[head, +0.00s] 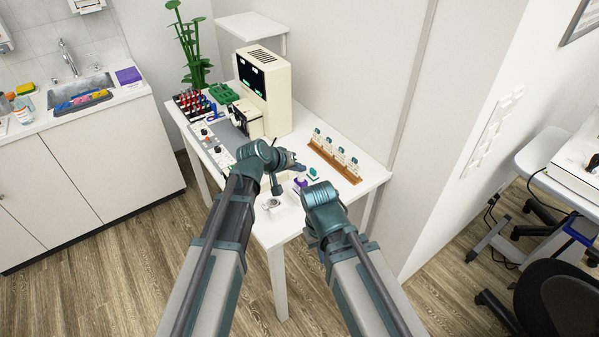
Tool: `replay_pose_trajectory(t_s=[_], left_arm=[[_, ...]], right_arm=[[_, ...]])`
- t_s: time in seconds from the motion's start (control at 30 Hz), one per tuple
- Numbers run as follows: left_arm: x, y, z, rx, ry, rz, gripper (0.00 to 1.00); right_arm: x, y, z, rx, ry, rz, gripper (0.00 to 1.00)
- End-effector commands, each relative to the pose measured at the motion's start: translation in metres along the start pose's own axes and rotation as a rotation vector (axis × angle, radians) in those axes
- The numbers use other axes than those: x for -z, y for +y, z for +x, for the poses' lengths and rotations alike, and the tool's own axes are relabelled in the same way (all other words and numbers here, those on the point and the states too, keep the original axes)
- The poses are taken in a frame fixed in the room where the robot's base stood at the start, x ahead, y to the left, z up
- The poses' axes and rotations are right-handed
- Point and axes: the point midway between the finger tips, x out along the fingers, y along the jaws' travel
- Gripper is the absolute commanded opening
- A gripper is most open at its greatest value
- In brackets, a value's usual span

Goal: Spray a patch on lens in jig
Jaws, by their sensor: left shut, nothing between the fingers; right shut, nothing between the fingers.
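A small white jig (272,205) with a round, shiny lens-like disc sits near the table's front edge, just below my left wrist. A small purple-and-white object (300,183), possibly the spray bottle, stands to its right; it is too small to be sure. My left gripper (299,166) is shut and empty above the table, pointing right, up and right of the jig. My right gripper (318,193) is shut and empty beside the purple object; its fingers are mostly hidden by my wrist.
The white table (350,192) also carries a wooden rack (335,161) with several small upright items, a small teal item (313,173), a cream machine (265,90), a control panel and a rack of coloured pieces (190,103). A sink counter (70,120) stands left.

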Motion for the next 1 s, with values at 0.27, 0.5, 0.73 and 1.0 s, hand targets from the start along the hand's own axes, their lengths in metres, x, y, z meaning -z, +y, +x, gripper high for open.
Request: replay_pose_trajectory(t_s=[0.27,0.5,0.73,1.0], left_arm=[[-0.0003,-0.0003,0.0003,0.0,-0.001,0.0,0.0],[-0.0042,-0.0042,0.0057,0.0,-0.001,0.0,0.0],[-0.0049,-0.0047,0.0064,0.001,-0.001,0.001,0.0],[-0.0037,-0.0036,0.0047,0.001,-0.002,0.001,0.0]], right_arm=[[0.0,0.0,0.0004,0.0,0.0,0.0,0.0],[0.0005,-0.0008,0.008,0.0,0.0,0.0,0.0],[0.0005,-0.0009,0.009,0.0,0.0,0.0,0.0],[0.0004,-0.0006,0.0066,0.0,0.0,0.0,0.0]])
